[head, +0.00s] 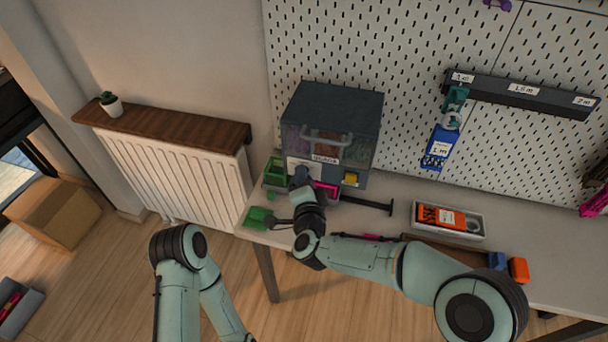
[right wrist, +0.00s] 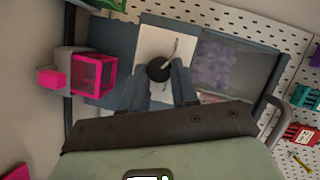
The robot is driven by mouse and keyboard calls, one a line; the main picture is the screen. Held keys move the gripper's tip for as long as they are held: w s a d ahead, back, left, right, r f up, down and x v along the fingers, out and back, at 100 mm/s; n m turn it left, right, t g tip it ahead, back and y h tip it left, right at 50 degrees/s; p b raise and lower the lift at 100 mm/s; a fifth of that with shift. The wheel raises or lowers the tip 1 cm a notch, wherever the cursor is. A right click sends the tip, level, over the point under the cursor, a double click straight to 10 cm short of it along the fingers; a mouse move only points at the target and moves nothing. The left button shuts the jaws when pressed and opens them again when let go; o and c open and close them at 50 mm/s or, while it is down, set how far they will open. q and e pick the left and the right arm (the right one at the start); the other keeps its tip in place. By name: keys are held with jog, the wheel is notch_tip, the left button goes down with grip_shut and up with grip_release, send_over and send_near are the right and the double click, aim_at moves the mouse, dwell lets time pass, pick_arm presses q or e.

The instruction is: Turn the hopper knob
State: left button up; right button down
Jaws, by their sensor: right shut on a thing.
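The hopper (head: 335,105) is a dark grey box with a curved grey handle and clear windows, on the bench against the pegboard. Its knob (right wrist: 159,70) is round and black on a white panel (right wrist: 170,42) in the right wrist view, with a thin grey curved mark beside it. My right gripper (head: 299,178) reaches the hopper's lower left front in the head view; the arm covers the knob there. In the right wrist view its two fingers (right wrist: 160,84) are shut on the knob. My left arm shows at the lower left, but its gripper is out of sight.
A pink bin (right wrist: 93,73) sits beside the white panel. A green bin (head: 275,172) and a green piece (head: 260,218) are at the bench's left end. A white tray (head: 482,235) holds an orange item.

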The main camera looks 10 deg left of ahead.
jog(key=shift+n, duration=0.4)
jog(key=c, duration=0.8)
grip_release()
jog(key=shift+c, duration=0.2)
jog(key=v, duration=1.3)
jog(key=shift+s+r+b, duration=0.2)
jog(key=shift+b, duration=0.15)
